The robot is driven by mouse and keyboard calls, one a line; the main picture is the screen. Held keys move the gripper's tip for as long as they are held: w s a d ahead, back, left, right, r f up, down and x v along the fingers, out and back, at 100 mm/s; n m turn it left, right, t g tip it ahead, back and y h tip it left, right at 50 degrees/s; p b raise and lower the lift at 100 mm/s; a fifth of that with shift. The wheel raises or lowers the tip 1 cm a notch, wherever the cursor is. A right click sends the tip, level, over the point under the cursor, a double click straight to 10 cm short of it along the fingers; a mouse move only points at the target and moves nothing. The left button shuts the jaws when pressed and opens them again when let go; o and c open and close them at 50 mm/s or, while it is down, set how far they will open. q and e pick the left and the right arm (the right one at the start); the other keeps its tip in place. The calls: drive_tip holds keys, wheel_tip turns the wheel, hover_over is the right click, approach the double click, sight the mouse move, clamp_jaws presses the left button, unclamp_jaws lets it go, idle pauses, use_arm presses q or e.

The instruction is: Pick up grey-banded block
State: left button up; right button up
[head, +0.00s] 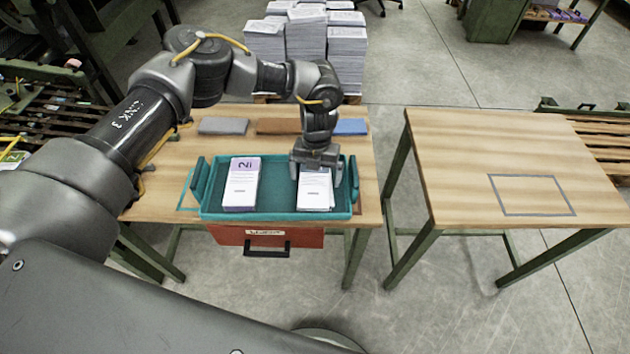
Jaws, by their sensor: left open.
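A teal tray (278,215) on the left wooden table holds two white paper blocks side by side. The left block (241,188) has a purple band at its far end. The right block (314,192) lies partly under my left gripper (317,175), and its far end is hidden, so I cannot tell its band colour. My left gripper is open and points down over the far part of the right block, with a finger at each side. I cannot tell whether the fingers touch it. My right gripper is not in view.
Grey (223,126), brown (278,126) and blue (350,127) flat pads lie behind the tray. A red drawer (300,238) hangs under this table. The right table (470,150) is bare except for a grey outlined rectangle (531,195). Paper stacks (305,45) stand behind.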

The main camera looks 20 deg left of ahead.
use_arm(q)
drive_tip(key=shift+s+f, duration=0.1)
drive_tip(key=shift+f, duration=0.8)
drive_tip(key=c, duration=1)
drive_tip(key=shift+c, duration=0.7)
drive_tip(key=shift+r, duration=0.35)
wheel_tip(320, 180, up, 2)
drive_tip(key=shift+r, duration=0.1)
drive_tip(key=s+r, duration=0.2)
drive_tip(key=r, duration=0.1)
drive_tip(key=s+r+b, duration=0.1)
drive_tip(key=s+r, duration=0.2)
drive_tip(key=shift+s+r, duration=0.2)
drive_tip(key=shift+s, duration=0.1)
drive_tip(key=s+r+b, duration=0.1)
drive_tip(key=s+r, duration=0.2)
drive_tip(key=s, duration=0.5)
drive_tip(key=shift+s+r, duration=0.2)
drive_tip(key=shift+r, duration=0.15)
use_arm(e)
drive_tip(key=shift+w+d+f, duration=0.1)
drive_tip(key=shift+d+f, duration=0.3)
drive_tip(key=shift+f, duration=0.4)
